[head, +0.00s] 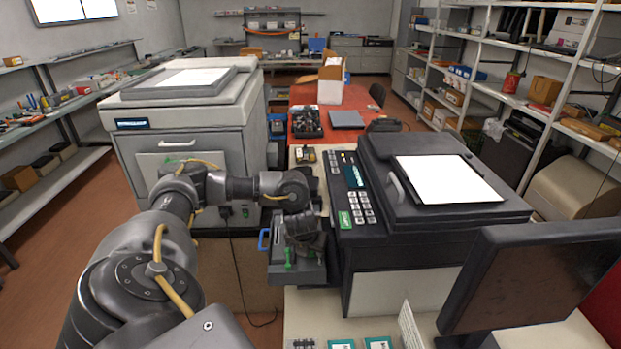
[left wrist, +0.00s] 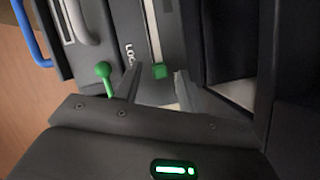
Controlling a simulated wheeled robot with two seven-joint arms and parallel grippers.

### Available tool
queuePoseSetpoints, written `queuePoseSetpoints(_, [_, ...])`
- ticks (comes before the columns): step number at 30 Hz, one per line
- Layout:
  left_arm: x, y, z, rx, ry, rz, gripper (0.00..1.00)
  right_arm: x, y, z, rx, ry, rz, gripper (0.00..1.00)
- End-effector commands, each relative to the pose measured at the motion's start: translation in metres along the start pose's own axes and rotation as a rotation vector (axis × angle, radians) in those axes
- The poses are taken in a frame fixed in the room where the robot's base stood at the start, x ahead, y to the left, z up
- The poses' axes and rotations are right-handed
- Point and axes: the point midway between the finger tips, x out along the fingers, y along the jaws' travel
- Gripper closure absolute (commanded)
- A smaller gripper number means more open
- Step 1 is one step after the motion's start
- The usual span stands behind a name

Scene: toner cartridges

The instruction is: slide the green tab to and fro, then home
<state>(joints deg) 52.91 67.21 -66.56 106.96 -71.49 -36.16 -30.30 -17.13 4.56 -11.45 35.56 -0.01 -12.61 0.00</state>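The small square green tab (left wrist: 160,71) sits in a pale straight slot on a dark grey cartridge (left wrist: 125,20) in the left wrist view. Part of a word starting "LOC" is printed beside the slot. A round-headed green lever (left wrist: 104,72) stands left of the tab; a green piece also shows in the head view (head: 288,259). My left gripper (left wrist: 157,76) is open, its two fingertips apart on either side of the tab in the picture. I cannot tell whether they touch it. In the head view my left gripper (head: 305,232) hangs over the pulled-out tray (head: 298,273). My right gripper is not in view.
A black printer (head: 385,222) stands just right of the tray, and a dark monitor (head: 530,275) at the front right. A blue handle (head: 264,240) juts out on the tray's left. A large grey copier (head: 185,125) stands behind my left arm.

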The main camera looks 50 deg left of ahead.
Motion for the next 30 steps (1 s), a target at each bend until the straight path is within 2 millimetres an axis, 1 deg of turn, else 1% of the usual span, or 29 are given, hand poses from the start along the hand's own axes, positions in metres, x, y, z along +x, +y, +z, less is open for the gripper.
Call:
queuePoseSetpoints(2, [-0.005,-0.001,0.001,0.001,-0.001,-0.002,0.60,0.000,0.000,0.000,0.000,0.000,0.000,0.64])
queuePoseSetpoints(5, [-0.018,-0.001,0.001,0.003,-0.002,-0.004,0.60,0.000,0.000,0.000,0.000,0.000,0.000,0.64])
queuePoseSetpoints(11, [-0.060,-0.001,0.002,0.003,-0.005,-0.003,0.60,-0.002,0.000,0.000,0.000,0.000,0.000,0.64])
queuePoseSetpoints(12, [-0.074,-0.001,0.004,0.004,-0.005,-0.002,0.60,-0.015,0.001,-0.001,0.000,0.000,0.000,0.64])
queuePoseSetpoints(15, [-0.090,0.000,0.004,0.002,-0.004,-0.002,0.60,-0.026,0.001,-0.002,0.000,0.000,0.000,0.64])
queuePoseSetpoints(17, [-0.098,-0.001,0.003,0.003,-0.004,-0.002,0.60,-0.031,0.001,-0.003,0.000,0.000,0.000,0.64])
queuePoseSetpoints(22, [-0.108,0.000,0.001,0.002,-0.001,-0.001,0.60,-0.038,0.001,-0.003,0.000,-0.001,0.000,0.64])
queuePoseSetpoints(30, [-0.108,0.000,-0.001,0.000,0.000,-0.001,0.60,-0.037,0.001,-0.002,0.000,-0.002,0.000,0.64])
